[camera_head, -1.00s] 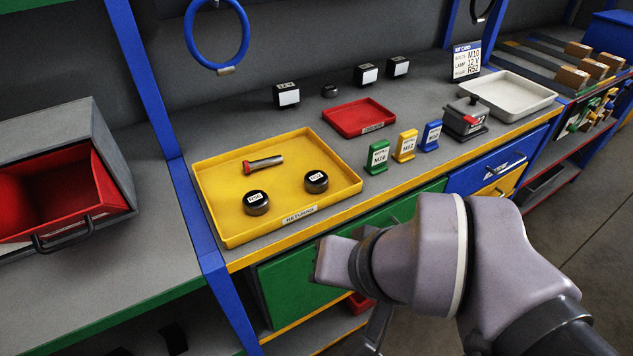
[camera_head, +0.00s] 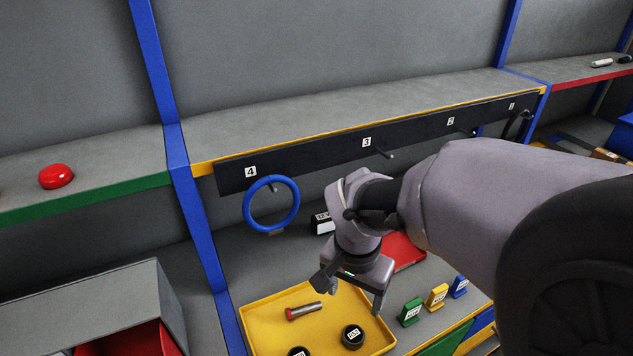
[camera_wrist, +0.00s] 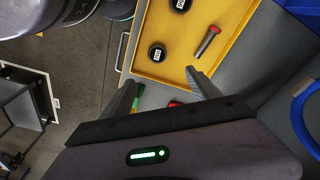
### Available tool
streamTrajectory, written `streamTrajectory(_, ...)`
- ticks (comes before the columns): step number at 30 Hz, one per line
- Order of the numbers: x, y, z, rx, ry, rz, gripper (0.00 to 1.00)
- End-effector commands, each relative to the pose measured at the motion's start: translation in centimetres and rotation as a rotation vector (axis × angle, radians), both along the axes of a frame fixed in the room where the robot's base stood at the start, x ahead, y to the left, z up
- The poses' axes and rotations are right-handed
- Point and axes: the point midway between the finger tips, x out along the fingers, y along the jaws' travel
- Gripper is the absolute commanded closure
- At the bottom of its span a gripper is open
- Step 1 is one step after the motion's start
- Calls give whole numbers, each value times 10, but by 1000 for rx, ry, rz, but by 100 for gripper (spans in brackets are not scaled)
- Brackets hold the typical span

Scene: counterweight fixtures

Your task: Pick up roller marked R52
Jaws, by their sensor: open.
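Two dark, round rollers with white top labels lie in the yellow tray: one (camera_head: 352,336) at the right, one (camera_head: 299,351) cut by the bottom edge. The label print is too small to read surely, so I cannot tell which is R52. Both show in the wrist view, one mid-tray (camera_wrist: 157,53) and one at the top edge (camera_wrist: 180,5). The yellow tray (camera_head: 262,321) also holds a red-ended metal cylinder (camera_head: 304,311). My gripper (camera_head: 352,291) is open and empty above the tray's back part; its fingers (camera_wrist: 162,80) also show in the wrist view.
A shelf with a dark numbered peg rail (camera_head: 325,154) runs behind my arm; a blue ring (camera_head: 250,206) hangs at peg 4. A red tray (camera_head: 403,252) and green (camera_head: 410,312), yellow (camera_head: 436,297) and blue (camera_head: 459,286) tagged blocks are on the right. A blue post (camera_head: 200,235) stands left.

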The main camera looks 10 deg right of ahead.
Motion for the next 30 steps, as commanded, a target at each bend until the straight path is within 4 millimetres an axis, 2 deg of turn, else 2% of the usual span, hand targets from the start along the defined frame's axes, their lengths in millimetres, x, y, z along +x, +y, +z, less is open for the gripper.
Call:
streamTrajectory(1, 0, -1, -18, -1, 6, 0, 29)
streamTrajectory(6, 4, -5, -73, 0, 6, 0, 29)
streamTrajectory(10, 7, -8, -105, 1, 4, 1, 29)
streamTrajectory(15, 9, -9, -123, 1, 2, 1, 29)
streamTrajectory(22, 13, -14, -166, 1, 2, 1, 29)
streamTrajectory(30, 13, -14, -169, 1, 0, 0, 29)
